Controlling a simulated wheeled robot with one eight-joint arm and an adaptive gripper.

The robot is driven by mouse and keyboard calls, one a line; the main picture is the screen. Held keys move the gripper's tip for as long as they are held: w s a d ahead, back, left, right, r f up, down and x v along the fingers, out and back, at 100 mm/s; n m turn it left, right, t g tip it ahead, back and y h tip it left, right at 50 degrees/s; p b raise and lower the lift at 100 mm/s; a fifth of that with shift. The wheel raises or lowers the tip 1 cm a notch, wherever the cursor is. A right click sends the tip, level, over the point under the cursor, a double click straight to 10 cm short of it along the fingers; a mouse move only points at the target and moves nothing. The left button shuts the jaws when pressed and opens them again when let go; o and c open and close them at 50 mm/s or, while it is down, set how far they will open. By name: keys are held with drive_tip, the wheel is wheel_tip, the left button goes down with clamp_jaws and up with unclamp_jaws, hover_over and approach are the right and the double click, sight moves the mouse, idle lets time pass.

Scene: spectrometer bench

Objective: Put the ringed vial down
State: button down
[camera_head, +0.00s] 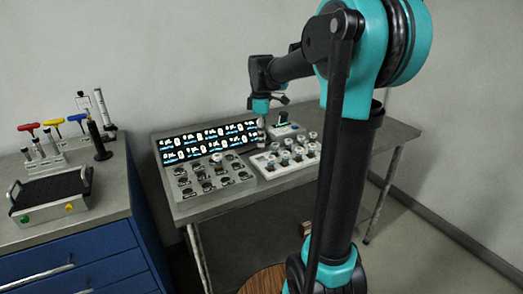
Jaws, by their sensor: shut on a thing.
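My gripper (262,137) is at the far end of my arm, low over the grey bench (235,200). It is between the lit display panel and the white rack, at the rack's back left. It is shut on a small vial, mostly hidden by the fingers and too small to show a ring. The white rack (262,172) holds several vials with pale caps. Left of it, a grey block (205,193) has rows of dark round places, with one pale-topped item (217,157) at its back edge. Whether the held vial touches anything below, I cannot tell.
The lit display panel (208,140) stands behind the grey block. A small device (284,130) sits behind the rack. On the left, a blue cabinet (85,260) carries a dark-topped tray device (50,190) and colour-handled tools (53,124). The bench's right end is clear.

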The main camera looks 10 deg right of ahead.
sight(261, 150)
drive_tip(key=shift+f, duration=2.55)
drive_tip(key=shift+f, duration=0.1)
drive_tip(key=c, duration=1.3)
unclamp_jaws()
drive_tip(key=shift+o, duration=0.2)
wheel_tip(261, 150, up, 12)
drive_tip(key=shift+r, duration=0.15)
